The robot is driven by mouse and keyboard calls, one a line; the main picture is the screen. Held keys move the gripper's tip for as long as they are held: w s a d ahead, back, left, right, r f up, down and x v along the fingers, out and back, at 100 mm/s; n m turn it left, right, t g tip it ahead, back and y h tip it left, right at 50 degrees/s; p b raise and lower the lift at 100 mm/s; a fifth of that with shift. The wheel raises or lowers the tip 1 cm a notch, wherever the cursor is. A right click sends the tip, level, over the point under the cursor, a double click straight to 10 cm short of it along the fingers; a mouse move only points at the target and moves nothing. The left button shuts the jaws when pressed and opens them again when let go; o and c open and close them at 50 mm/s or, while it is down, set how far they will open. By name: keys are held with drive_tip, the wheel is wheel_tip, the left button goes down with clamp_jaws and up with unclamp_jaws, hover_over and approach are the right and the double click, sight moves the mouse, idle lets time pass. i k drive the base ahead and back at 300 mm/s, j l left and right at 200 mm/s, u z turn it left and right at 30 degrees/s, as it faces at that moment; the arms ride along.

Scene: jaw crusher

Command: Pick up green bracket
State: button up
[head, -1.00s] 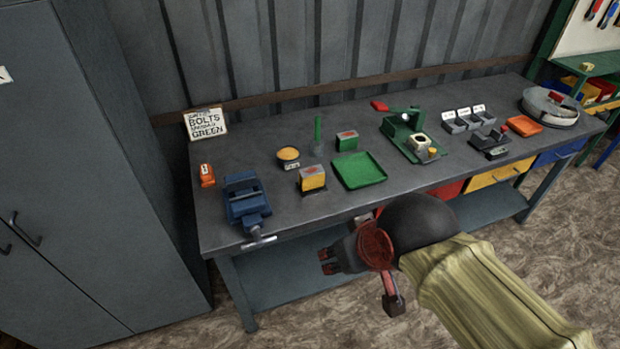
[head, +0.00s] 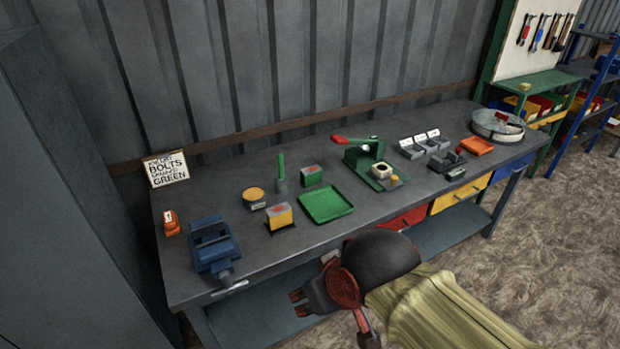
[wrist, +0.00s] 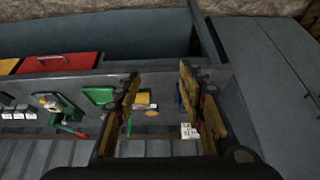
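No part is plainly recognisable as a green bracket. Green things on the bench are a thin upright piece (head: 281,172) on a grey foot, a small box with a red top (head: 312,176), a shallow tray (head: 326,205) and a press-like device (head: 364,151) with a red handle. My gripper (head: 299,303) is in front of the bench's front edge, apart from all of these. In the wrist view its two fingers (wrist: 160,100) are spread and empty.
A blue vise (head: 213,247) stands at the bench's left front, beside an orange item (head: 171,222). A yellow box (head: 279,217) and a round yellow-topped container (head: 254,198) stand near the tray. Grey bins (head: 424,145) and a round pan (head: 498,125) are to the right. A sign (head: 167,168) leans behind.

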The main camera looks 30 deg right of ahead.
sight(311, 176)
drive_tip(key=i+l, duration=0.15)
drive_tip(key=l, duration=0.25)
drive_tip(key=i+l, duration=0.1)
drive_tip(key=l, duration=0.25)
drive_tip(key=i+l, duration=0.15)
drive_tip(key=l, duration=0.25)
drive_tip(key=i+l, duration=0.15)
drive_tip(key=l, duration=0.25)
